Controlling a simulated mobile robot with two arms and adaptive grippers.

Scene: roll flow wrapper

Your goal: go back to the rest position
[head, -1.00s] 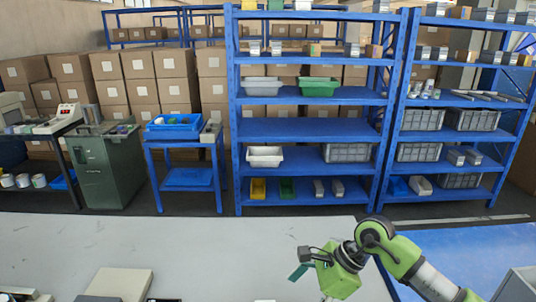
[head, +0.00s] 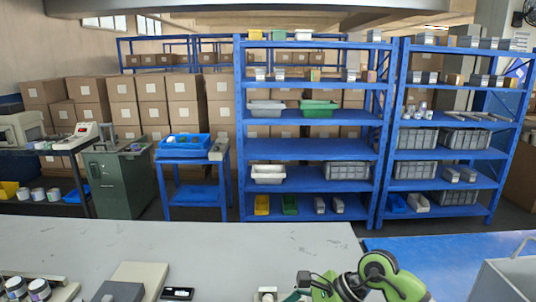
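My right arm, green and grey, comes in at the bottom right of the head view over the near table (head: 230,250). Its wrist is low at the picture's bottom edge. The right gripper (head: 296,294) is partly cut off, and its fingers do not show clearly. A small dark teal piece shows at its left side; I cannot tell whether it is held. A small pale item (head: 267,294) is just left of it at the bottom edge. My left gripper is not in view.
On the near table are a beige block (head: 143,277), a black device (head: 177,293) and several jars (head: 39,289) at left. A grey-white bin (head: 507,280) is at lower right. Blue shelves (head: 308,150) stand behind. The table's middle is clear.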

